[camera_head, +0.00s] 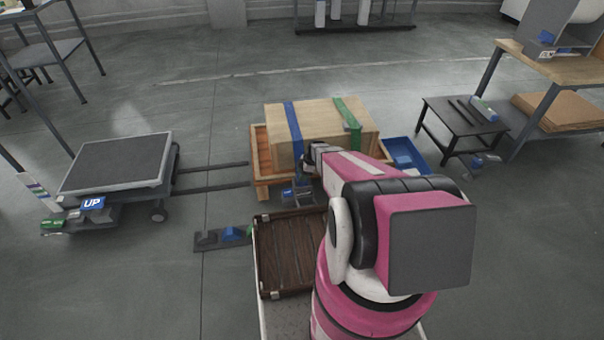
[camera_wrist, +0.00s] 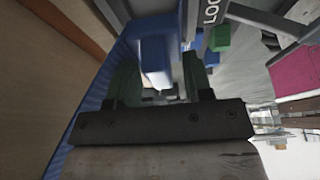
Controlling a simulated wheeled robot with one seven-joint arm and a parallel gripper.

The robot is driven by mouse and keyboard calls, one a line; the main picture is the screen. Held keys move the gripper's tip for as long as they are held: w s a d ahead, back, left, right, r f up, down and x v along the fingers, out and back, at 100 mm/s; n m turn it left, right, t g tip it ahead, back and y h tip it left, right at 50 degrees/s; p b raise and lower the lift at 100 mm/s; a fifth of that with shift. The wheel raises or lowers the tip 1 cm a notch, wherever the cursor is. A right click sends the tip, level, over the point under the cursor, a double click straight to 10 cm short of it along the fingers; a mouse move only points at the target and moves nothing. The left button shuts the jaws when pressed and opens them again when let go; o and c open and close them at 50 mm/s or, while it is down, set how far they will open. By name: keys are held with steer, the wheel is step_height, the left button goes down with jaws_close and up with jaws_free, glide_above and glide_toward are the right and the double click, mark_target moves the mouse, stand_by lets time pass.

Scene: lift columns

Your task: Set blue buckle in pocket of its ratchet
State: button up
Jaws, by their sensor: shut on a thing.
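The blue strap (camera_head: 293,125) runs over the wooden crate (camera_head: 330,120) and down its front. Its ratchet (camera_head: 298,194), grey with blue parts, sits low at the crate's front. In the wrist view, my gripper (camera_wrist: 160,80) is shut on the blue buckle (camera_wrist: 155,58), which lies between its two fingers. The blue strap's ribbed band (camera_wrist: 98,92) runs along the left. Grey ratchet metal lettered "LOC" (camera_wrist: 210,14) and a green block (camera_wrist: 220,38) are just beyond, at upper right. My arm partly hides the gripper in the head view; the pocket cannot be made out.
A green strap (camera_head: 347,112) crosses the crate's right part. A lift cart (camera_head: 118,162) stands at left, its forks reaching toward the crate. A dark slatted tray (camera_head: 290,255) and a flat grey plate with a blue piece (camera_head: 222,238) are in front. A black side table (camera_head: 463,125) stands right.

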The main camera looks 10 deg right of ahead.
steer(key=shift+f, duration=1.35)
stand_by(0.3)
steer(key=o, duration=1.2)
steer(key=shift+c, duration=0.2)
steer(key=v, duration=1)
steer(key=shift+d+r, duration=0.2)
steer(key=shift+r, duration=0.15)
steer(key=s+a+r+m+h, duration=0.2)
steer(key=s+r+m, duration=0.7)
steer(key=r, duration=0.4)
steer(key=s+a+r+m+h, duration=0.2)
steer(key=s+r+m, duration=0.7)
steer(key=s+r, duration=0.3)
steer(key=shift+r, duration=0.9)
